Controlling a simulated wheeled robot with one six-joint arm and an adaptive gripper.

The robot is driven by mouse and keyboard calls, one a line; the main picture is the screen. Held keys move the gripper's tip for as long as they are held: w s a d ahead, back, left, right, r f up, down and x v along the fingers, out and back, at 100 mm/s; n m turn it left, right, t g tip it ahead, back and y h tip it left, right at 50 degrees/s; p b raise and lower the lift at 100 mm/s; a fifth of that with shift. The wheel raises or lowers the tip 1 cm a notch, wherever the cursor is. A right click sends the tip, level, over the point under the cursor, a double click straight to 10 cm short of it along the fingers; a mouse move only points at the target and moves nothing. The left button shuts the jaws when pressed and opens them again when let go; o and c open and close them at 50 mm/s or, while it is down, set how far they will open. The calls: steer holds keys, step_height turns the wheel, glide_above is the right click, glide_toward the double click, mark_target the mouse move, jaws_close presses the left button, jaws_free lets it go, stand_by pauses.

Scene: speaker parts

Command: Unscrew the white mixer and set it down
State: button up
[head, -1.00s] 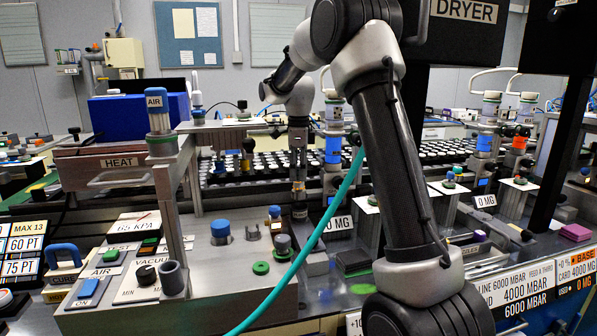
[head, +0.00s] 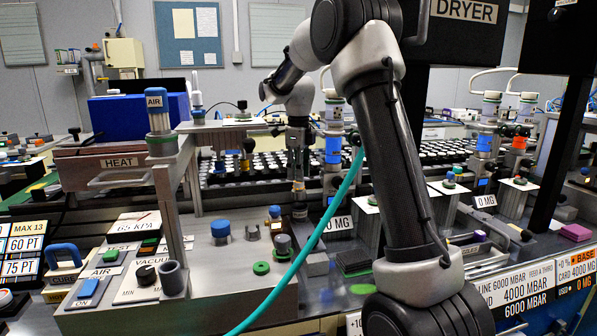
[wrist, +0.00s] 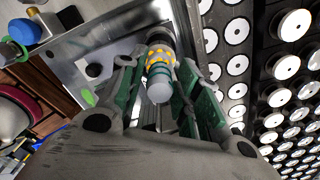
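In the head view, my gripper (head: 298,190) hangs downward at the middle of the bench, over a small pale part (head: 300,212). The mixer itself is too small to make out there.
A dark rack with rows of white round caps (wrist: 290,80) lies close to the right in the wrist view. A grey fixture plate (head: 215,272) with blue, green and grey knobs stands left of my gripper. A teal hose (head: 310,240) crosses the front.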

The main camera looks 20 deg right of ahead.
steer(key=c, duration=0.6)
steer(key=shift+n, duration=0.9)
steer(key=shift+n, duration=0.9)
steer(key=shift+n, duration=0.8)
steer(key=shift+n, duration=0.5)
steer(key=shift+r, duration=2.3)
